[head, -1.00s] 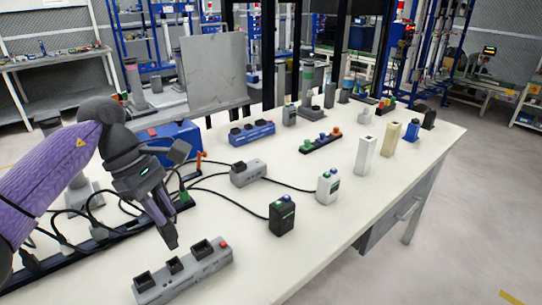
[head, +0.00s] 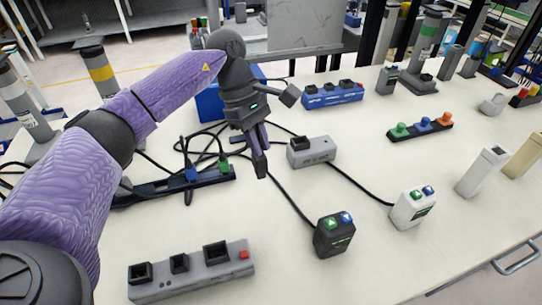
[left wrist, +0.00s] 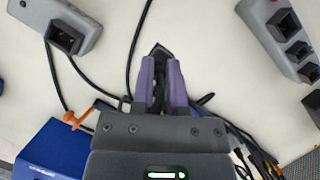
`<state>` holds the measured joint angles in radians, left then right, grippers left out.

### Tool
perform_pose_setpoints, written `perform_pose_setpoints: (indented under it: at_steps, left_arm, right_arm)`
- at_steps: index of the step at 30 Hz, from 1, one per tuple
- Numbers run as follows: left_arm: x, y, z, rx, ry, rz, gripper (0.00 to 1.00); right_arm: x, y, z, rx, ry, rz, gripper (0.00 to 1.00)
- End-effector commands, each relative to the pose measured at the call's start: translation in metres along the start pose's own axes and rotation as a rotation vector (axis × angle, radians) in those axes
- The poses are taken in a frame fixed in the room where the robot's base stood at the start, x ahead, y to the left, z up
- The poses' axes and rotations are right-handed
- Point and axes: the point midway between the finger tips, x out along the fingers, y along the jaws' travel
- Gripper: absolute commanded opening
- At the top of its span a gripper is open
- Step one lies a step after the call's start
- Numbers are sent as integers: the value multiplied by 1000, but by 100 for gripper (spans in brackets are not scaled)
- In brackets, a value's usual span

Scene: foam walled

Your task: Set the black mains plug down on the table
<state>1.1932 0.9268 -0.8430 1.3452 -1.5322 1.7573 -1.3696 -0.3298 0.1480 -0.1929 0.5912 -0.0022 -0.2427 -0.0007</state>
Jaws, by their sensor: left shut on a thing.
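My left gripper (head: 258,160) hangs above the white table (head: 300,240), fingers pointing down, left of a grey single-socket box. It is shut on the black mains plug (left wrist: 160,50), whose dark end shows between the purple fingertips in the left wrist view. The left gripper (left wrist: 161,60) hides most of the plug there. In the head view the plug is too small and dark to tell from the fingertips. Whether it touches the table cannot be told. My right gripper is not in view.
The grey single-socket box (head: 311,154) is close by. A grey three-socket strip (head: 192,272) lies at the front. A dark strip (head: 150,192) with plugs and tangled cables lies left. A black box (head: 333,238) and white box (head: 412,210) stand right. The table between is clear.

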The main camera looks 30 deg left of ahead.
Motion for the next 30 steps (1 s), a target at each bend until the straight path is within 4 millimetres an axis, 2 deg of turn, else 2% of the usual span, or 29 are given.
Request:
perform_pose_setpoints:
  at_steps: [7, 17, 18, 22, 30]
  left_arm:
    - [40, 0, -17, -2, -1, -2, 0]
    - [44, 0, -18, 0, 0, 0, 0]
    - [43, 0, -18, 0, 0, 0, 23]
    - [42, 0, -18, 0, 0, 1, 51]
    - [41, 0, -17, 0, 0, 1, 52]
  right_arm:
    - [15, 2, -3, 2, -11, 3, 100]
    - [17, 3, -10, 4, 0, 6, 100]
    - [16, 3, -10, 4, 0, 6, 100]
    - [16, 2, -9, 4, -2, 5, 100]
    - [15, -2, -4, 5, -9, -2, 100]
